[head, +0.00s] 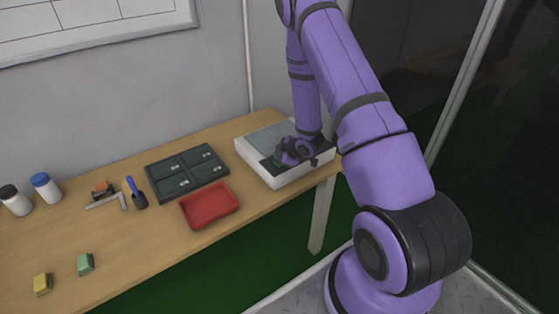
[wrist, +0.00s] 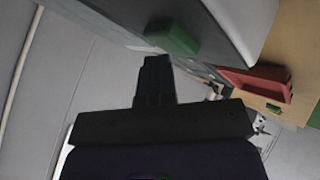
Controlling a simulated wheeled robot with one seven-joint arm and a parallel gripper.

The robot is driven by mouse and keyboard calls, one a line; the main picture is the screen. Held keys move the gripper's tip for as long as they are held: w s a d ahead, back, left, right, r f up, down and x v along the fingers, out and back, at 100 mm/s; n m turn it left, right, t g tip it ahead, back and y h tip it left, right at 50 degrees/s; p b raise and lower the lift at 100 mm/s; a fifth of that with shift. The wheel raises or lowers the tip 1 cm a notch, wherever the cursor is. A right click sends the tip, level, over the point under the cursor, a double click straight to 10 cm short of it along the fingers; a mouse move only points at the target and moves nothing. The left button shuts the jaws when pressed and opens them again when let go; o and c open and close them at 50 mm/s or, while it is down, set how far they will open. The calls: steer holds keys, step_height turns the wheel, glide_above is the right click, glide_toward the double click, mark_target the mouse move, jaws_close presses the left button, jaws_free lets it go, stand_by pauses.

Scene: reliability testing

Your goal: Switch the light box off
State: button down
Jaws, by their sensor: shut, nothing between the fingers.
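The light box (head: 300,176) is a low white box with a grey top panel (head: 270,138), at the right end of the table in the head view. The panel shows no clear glow. A green switch (wrist: 172,37) stands out from the box's surface in the wrist view. My gripper (head: 279,161) is over the near part of the box and partly hides it in the head view. In the wrist view my gripper (wrist: 155,62) has its fingers together and empty, with the tips close to the switch. I cannot tell whether they touch it.
A red tray (head: 210,206) and a dark compartment case (head: 187,173) lie left of the box on the wooden table (head: 150,235). Farther left are a blue-handled brush (head: 135,190), two bottles, a metal square, and yellow and green blocks. A wall stands behind.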

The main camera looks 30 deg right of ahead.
steer(key=shift+r, duration=3.15)
